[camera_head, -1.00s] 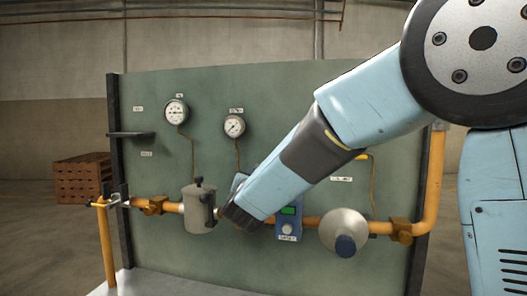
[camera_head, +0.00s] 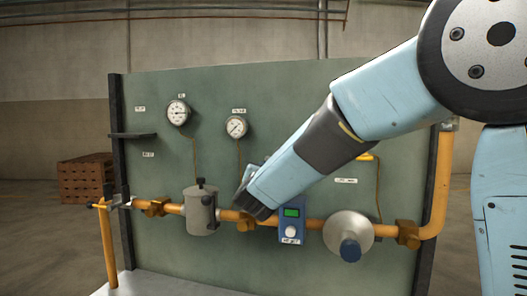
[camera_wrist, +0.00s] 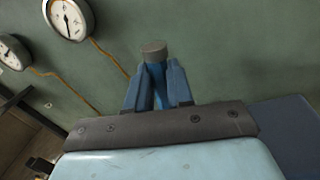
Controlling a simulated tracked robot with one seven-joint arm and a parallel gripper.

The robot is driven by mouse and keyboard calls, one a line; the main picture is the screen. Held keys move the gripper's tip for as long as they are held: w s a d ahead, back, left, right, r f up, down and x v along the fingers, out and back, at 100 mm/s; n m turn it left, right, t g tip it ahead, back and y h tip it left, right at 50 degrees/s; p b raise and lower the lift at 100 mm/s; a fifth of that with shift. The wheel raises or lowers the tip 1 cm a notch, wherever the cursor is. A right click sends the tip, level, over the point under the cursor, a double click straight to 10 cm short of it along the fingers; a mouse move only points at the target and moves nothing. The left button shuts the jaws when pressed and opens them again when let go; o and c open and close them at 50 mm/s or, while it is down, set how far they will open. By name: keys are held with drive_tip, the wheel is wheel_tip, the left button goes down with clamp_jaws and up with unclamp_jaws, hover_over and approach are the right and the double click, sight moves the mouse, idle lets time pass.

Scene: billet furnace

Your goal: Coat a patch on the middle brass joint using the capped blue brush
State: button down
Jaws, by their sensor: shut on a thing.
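The middle brass joint (camera_head: 246,224) sits on the orange pipe, between the grey canister and the blue control box. The end of my arm is in front of the pipe and partly covers this joint. In the wrist view my gripper (camera_wrist: 155,74) has its blue fingers shut on the blue brush (camera_wrist: 158,90). A grey cap (camera_wrist: 154,50) shows at the brush's far end, beyond the fingertips. The brush is hidden by my arm in the head view. I cannot tell whether it touches anything.
A grey canister (camera_head: 201,212) stands left of the joint. A blue control box (camera_head: 291,220) and a round metal housing (camera_head: 347,232) are to its right. Other brass joints are at left (camera_head: 157,207) and right (camera_head: 408,233). Gauges (camera_head: 178,112) hang on the green panel (camera_head: 290,100).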

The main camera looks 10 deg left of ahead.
drive_tip(key=r, duration=0.2)
drive_tip(key=a+r, duration=0.1)
drive_tip(key=r, duration=0.2)
drive_tip(key=shift+s+a+r, duration=0.2)
drive_tip(key=shift+s+r, duration=0.1)
drive_tip(key=shift+r, duration=0.1)
idle(0.4)
